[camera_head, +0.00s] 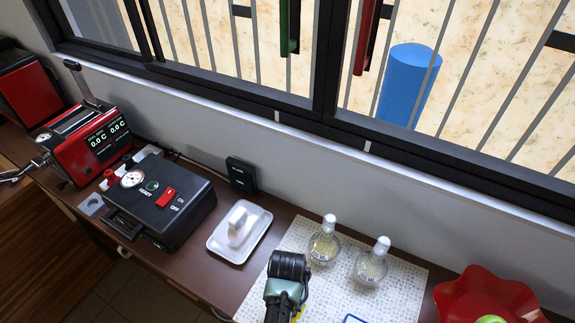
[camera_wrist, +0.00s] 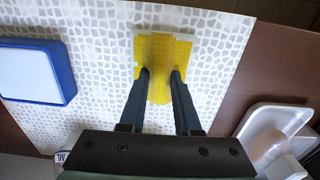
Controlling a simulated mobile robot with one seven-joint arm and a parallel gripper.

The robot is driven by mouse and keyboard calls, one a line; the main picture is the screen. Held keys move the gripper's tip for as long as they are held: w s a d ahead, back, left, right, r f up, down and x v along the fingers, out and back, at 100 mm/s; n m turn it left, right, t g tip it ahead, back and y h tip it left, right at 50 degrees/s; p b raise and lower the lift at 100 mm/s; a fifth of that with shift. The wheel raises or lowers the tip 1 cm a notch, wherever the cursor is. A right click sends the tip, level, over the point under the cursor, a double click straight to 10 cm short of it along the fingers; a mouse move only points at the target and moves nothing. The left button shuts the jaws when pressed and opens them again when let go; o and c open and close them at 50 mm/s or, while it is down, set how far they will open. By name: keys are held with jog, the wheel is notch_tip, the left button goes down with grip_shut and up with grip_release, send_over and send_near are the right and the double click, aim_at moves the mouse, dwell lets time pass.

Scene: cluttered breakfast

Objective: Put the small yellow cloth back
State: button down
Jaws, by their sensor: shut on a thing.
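The small yellow cloth (camera_wrist: 160,48) shows in the wrist view, between and beyond the fingertips of my gripper (camera_wrist: 160,82). My gripper is shut on the cloth, which bunches up between the fingers. The cloth is over the patterned white mat (camera_wrist: 105,60); I cannot tell whether it touches the mat. In the head view my gripper (camera_head: 288,285) is over the mat (camera_head: 405,305), and only a sliver of yellow (camera_head: 300,311) shows beside it.
A blue-rimmed white box (camera_wrist: 35,70) lies on the mat. Two glass bottles (camera_head: 324,246) (camera_head: 371,264) stand at the mat's back. A white tray (camera_head: 225,250), a black device (camera_head: 165,200) and a red bowl (camera_head: 480,290) are nearby. A window wall runs behind.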

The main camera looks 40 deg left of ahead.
jog(key=c, duration=0.6)
grip_release()
notch_tip(320, 180, up, 12)
jog(key=shift+r+p, duration=0.1)
jog(key=shift+p, duration=0.45)
